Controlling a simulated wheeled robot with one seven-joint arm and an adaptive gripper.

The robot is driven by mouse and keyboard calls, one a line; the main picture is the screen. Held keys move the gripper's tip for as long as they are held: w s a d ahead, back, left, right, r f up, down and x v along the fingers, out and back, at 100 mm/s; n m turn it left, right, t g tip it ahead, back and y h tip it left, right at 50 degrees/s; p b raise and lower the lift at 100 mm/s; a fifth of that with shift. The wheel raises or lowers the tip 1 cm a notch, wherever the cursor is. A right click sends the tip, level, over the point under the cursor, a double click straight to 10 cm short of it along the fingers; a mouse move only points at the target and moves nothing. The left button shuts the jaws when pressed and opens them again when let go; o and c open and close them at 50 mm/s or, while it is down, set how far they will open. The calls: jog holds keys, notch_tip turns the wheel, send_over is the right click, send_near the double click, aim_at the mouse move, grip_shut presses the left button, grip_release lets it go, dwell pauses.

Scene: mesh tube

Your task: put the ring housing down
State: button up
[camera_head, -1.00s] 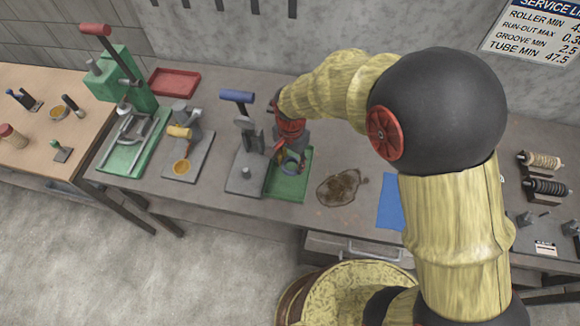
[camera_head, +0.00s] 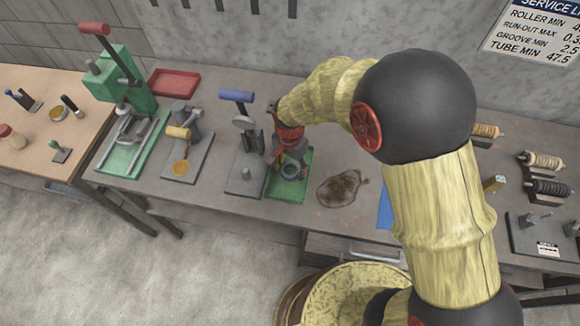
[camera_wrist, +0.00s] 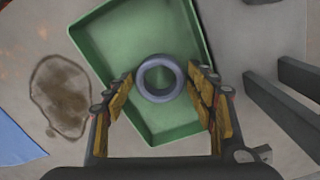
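The ring housing (camera_wrist: 160,78) is a grey-blue ring lying flat in the green tray (camera_wrist: 120,38), with its round opening facing up. In the head view the ring (camera_head: 290,172) is in the tray (camera_head: 288,193) on the grey bench, just below my gripper (camera_head: 290,157). In the wrist view my gripper (camera_wrist: 163,80) is open, with its yellow-padded fingers on either side of the ring. A gap shows between each finger and the ring. I cannot tell how far the fingertips are above the tray floor.
A blue-handled press (camera_head: 240,150) stands close left of the tray. A dark stain (camera_head: 342,188) and a blue sheet (camera_head: 385,210) are to the right. Rollers on stands (camera_head: 545,160) are at the far right. A red tray (camera_head: 174,83) lies at the back left.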

jog(key=shift+o, duration=0.3)
notch_tip(320, 180, up, 12)
jog(key=p, duration=0.2)
jog(key=shift+r, duration=0.15)
jog(key=shift+r, duration=0.1)
jog(key=s+d+r+n+t, duration=0.2)
jog(key=s+d+r, duration=0.1)
jog(key=d+r, duration=0.9)
jog(key=s+d+r+n+t, duration=0.1)
jog(key=s+d+r+n, duration=0.1)
jog(key=s+d+r, duration=0.2)
jog(key=s+d+r+n+t, duration=0.2)
jog(key=s+d+r, duration=0.2)
jog(key=s, duration=0.5)
jog(key=shift+s+d+r+t, duration=0.2)
jog(key=shift+d+r+t, duration=0.1)
jog(key=shift+d, duration=0.8)
jog(key=shift+f, duration=0.1)
